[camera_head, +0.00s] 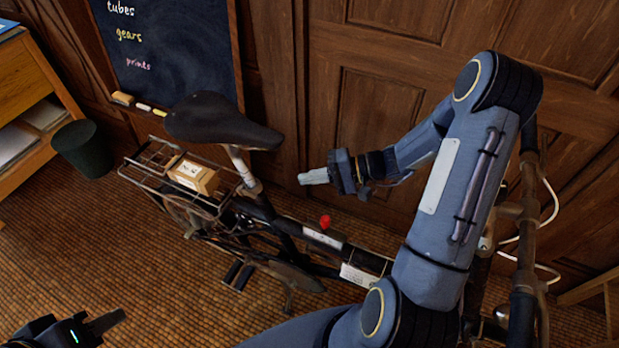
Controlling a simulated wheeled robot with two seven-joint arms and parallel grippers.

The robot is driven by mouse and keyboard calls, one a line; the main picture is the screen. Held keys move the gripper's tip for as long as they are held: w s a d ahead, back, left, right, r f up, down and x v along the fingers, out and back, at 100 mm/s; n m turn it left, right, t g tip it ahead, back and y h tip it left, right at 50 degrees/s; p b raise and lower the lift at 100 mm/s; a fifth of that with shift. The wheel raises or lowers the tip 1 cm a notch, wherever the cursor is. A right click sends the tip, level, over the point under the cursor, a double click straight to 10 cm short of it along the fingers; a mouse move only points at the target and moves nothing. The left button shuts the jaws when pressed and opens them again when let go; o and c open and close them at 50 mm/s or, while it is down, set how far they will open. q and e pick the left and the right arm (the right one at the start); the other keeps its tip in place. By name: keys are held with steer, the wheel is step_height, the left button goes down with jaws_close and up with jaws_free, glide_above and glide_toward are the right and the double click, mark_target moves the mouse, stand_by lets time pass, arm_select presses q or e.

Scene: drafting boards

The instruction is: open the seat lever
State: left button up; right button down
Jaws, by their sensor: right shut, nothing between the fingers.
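A dark bicycle stands against the wood-panelled wall, with a black seat (222,121) on a pale metal seat post (241,163). A metal clamp (252,187) is at the foot of the post; I cannot clearly make out a separate lever or how it is turned. My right gripper (313,177) is shut and empty, its pale fingers pointing left toward the post, to the right of the clamp and apart from it. My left gripper (108,322) is at the bottom left corner, partly cut off, far from the seat; its opening is unclear.
A rear rack (150,172) carries a small wooden box (194,176). A small red piece (325,221) shows by the bicycle frame below my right gripper. A chalkboard (170,50), a dark bin (82,148) and a wooden desk (28,80) stand at left. My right arm hides part of the bicycle's front.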

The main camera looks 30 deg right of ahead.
mark_target(256, 196)
steer(key=a, duration=0.3)
steer(key=w+a+f, duration=0.1)
steer(key=a, duration=0.1)
steer(key=w+a+f, duration=0.1)
steer(key=a, duration=0.2)
steer(key=shift+a+f, duration=0.1)
steer(key=shift+a, duration=0.2)
steer(key=shift+s+a, duration=0.2)
steer(key=shift+a, duration=0.3)
steer(key=shift+f, duration=0.1)
